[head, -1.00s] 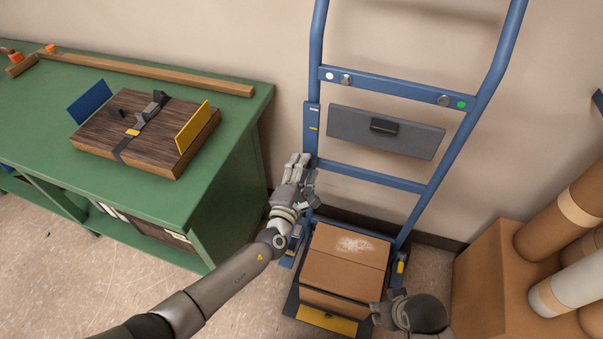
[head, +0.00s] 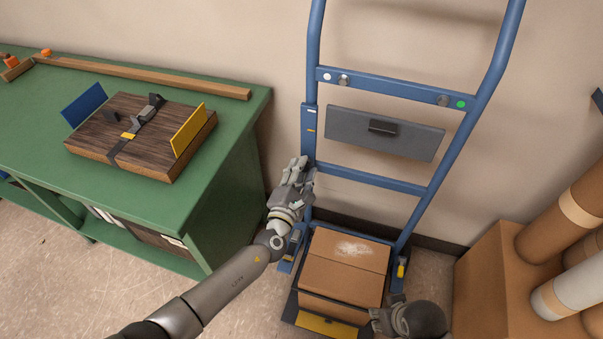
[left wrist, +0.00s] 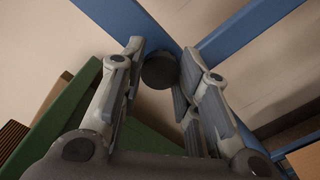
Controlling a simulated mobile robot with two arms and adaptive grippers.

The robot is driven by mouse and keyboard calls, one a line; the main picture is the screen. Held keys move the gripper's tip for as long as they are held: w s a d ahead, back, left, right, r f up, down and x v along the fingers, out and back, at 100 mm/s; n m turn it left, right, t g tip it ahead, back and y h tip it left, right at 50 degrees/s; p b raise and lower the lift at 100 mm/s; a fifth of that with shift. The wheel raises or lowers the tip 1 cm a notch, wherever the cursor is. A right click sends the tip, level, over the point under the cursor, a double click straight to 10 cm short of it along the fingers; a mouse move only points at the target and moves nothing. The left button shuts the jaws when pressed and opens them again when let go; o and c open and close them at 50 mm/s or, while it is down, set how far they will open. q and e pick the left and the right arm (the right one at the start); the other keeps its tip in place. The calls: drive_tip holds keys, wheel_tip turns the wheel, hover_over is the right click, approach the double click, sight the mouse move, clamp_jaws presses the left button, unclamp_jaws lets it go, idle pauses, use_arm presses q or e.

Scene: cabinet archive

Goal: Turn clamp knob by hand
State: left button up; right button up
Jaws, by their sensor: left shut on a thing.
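A dark round knob (left wrist: 160,70) sits on the blue hand truck frame in the left wrist view, between my left fingers. My left gripper (head: 299,172) is closed on this knob at the left upright of the blue hand truck (head: 309,60); the gripper hides the knob in the head view.
A cardboard box (head: 340,282) stands on the truck's toe plate. A green workbench (head: 235,120) with a strapped wooden block (head: 90,140) is at left. A brown carton with tubes (head: 480,275) is at right. Floor is open at lower left.

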use_arm(q)
drive_tip(key=o, duration=0.6)
drive_tip(key=shift+p, duration=0.3)
drive_tip(key=shift+o, duration=1.1)
drive_tip(key=shift+s, duration=0.1)
drive_tip(key=p+v, duration=0.2)
drive_tip(key=v, duration=0.4)
use_arm(e)
wheel_tip(320, 180, up, 2)
